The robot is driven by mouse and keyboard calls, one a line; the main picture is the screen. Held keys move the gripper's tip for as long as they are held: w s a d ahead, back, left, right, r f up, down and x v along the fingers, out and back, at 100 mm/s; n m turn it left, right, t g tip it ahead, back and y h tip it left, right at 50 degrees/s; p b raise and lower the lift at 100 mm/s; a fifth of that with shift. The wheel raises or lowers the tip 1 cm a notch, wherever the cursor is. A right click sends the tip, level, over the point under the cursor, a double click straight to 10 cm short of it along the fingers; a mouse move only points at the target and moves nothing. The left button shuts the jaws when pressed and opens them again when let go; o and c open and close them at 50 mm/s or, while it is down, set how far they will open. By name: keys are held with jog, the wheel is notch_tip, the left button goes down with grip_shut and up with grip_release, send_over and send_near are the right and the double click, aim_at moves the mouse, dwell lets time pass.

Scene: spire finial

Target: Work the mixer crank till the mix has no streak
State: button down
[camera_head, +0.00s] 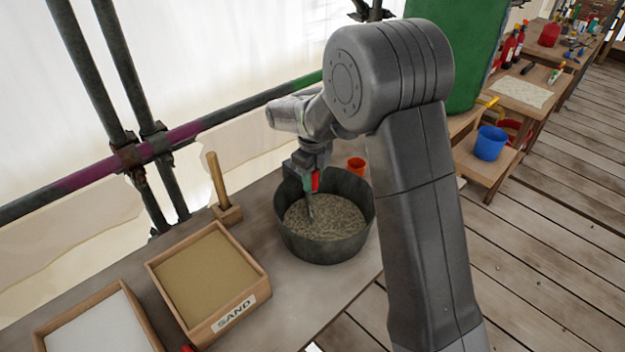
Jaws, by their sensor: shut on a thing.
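A dark round mixing tub (325,248) stands on the wooden bench. It holds a grey-brown, speckled mix (330,219) with an uneven, mottled surface. My gripper (313,182) is over the left back part of the tub, pointing down. It is shut on the mixer crank (316,181), whose red grip shows at the jaws. A thin grey shaft runs from there down into the mix. Part of the crank is hidden by my gripper, and my arm passes in front of the right side of the scene.
A wooden box marked SAND (208,277) and a box of white powder (98,325) stand at the left front. A wooden-handled tool (218,185) stands behind them. Scaffold poles (185,135) run along the back. A blue bucket (490,143) is at right.

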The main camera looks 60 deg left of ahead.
jog(key=shift+a+r, duration=0.1)
jog(key=c, duration=1.1)
grip_release()
notch_tip(320, 180, up, 14)
jog(key=shift+f+b, duration=0.15)
jog(key=shift+b, duration=0.45)
